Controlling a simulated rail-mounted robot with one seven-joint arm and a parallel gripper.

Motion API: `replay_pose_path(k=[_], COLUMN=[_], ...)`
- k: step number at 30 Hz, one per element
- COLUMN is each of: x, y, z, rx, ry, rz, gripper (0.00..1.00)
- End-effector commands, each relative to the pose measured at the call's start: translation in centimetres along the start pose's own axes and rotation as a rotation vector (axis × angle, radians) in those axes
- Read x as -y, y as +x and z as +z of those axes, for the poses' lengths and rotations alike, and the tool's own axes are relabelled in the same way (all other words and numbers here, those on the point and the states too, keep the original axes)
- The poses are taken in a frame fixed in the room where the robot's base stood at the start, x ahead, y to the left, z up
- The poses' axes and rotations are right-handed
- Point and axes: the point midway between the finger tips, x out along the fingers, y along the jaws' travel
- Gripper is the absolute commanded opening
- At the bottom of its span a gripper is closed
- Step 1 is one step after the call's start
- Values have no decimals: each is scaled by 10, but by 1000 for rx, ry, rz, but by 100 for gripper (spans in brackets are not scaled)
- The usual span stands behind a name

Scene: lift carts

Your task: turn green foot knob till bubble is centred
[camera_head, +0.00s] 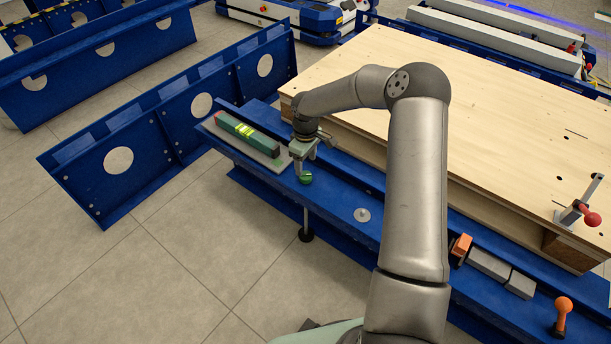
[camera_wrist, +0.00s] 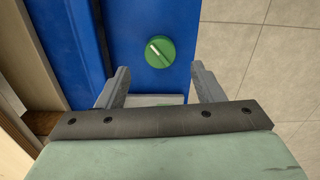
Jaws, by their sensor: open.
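The green foot knob (camera_head: 305,178) is on the blue beam near its front edge. In the wrist view the knob (camera_wrist: 160,52) is a round disc with a pale slanted line across its top. My gripper (camera_wrist: 160,76) is open and empty. The knob lies just beyond its fingertips, centred between them and apart from both. In the head view my gripper (camera_head: 302,160) is just above the knob. A green spirit level (camera_head: 260,139) with a yellow vial (camera_head: 243,129) lies on a grey plate (camera_head: 227,146) left of my gripper. The bubble is too small to read.
A black foot (camera_head: 306,235) on a rod stands below the beam. A wooden deck (camera_head: 500,95) rises behind my gripper. Right along the beam are a grey disc (camera_head: 362,215), an orange block (camera_head: 461,246), grey blocks (camera_head: 489,265) and an orange-knobbed lever (camera_head: 563,306).

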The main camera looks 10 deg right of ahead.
Motion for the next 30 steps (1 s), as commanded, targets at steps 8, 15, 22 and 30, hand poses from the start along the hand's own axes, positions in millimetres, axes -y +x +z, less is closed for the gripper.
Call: replay_pose_path(k=[8, 15, 22, 30], x=[0, 0, 0, 0], y=[48, 57, 57, 57], z=[0, 0, 0, 0], rx=[0, -1, -1, 0], ry=[0, 0, 0, 0], rz=[-2, 0, 0, 0], gripper=[61, 61, 56, 16])
